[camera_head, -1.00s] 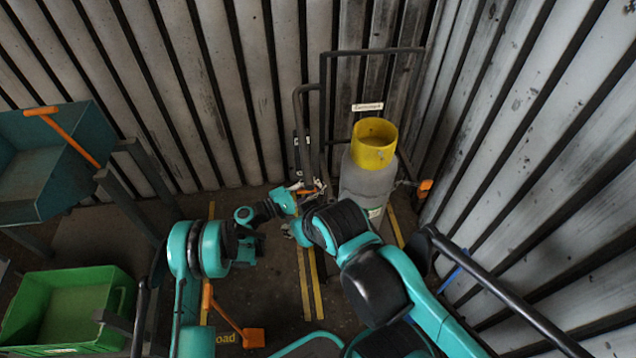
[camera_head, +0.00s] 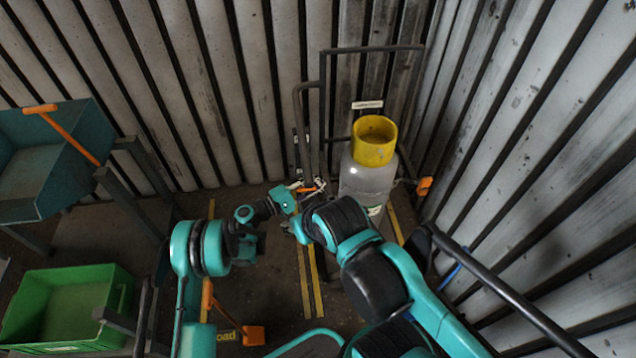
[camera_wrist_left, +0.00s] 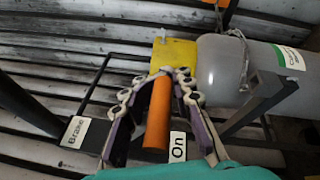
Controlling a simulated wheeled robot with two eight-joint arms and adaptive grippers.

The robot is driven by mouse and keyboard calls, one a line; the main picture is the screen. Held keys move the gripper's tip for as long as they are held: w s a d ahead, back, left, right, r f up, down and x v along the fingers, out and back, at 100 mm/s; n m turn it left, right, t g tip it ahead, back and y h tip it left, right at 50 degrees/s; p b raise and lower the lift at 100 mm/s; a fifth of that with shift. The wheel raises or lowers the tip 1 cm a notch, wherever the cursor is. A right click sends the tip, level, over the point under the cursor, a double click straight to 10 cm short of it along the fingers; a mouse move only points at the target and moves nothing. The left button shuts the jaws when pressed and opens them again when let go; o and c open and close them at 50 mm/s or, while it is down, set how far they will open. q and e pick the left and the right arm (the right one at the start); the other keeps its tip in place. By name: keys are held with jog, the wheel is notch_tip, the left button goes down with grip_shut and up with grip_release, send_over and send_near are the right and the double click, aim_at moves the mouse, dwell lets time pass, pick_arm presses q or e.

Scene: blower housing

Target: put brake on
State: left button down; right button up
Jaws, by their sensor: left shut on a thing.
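The brake lever is an orange handle (camera_wrist_left: 157,112), seen upright in the left wrist view between the purple-and-white fingers of my left gripper (camera_wrist_left: 158,80). The fingers are shut on it. A "Brake" label (camera_wrist_left: 75,132) is left of the lever, and an "On" label (camera_wrist_left: 177,147) is at its lower right. In the head view my left gripper (camera_head: 306,187) is small, at the cart frame (camera_head: 322,110) left of the grey cylinder; a bit of orange shows there. My right arm reaches to the middle; its gripper end is small and partly hidden, so its jaws cannot be judged.
The grey cylinder (camera_head: 368,186) with a yellow collar (camera_head: 374,142) stands right of the lever. Corrugated walls close off the back and right. A green bin (camera_head: 116,298) and a teal hopper (camera_head: 90,125) are at left. An orange pedal (camera_head: 253,336) is near the floor.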

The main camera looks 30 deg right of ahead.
pick_arm(q)
jog(key=shift+w+a+r, duration=0.1)
jog(key=shift+w+r, duration=0.05)
jog(key=shift+w, duration=0.3)
dwell(0.5)
jog(key=c, duration=1.5)
grip_release()
jog(key=shift+o, duration=0.2)
jog(key=shift+w, duration=0.1)
jog(key=shift+w+a+f, duration=0.15)
jog(key=shift+a+f, duration=0.2)
jog(key=shift+a, duration=0.6)
jog(key=shift+w+a+f, duration=0.1)
jog(key=shift+a+f, duration=0.3)
jog(key=shift+a, duration=0.5)
jog(key=shift+w+a+f, duration=0.15)
jog(key=shift+a+f, duration=0.2)
jog(key=shift+a, duration=0.6)
send_near(299, 190)
jog(key=shift+w+d+f, duration=0.65)
jog(key=shift+d+f, duration=0.25)
jog(key=shift+f, duration=0.05)
jog(key=shift+w+d+f, duration=0.65)
jog(key=shift+d+f, duration=0.25)
jog(key=shift+r, duration=0.1)
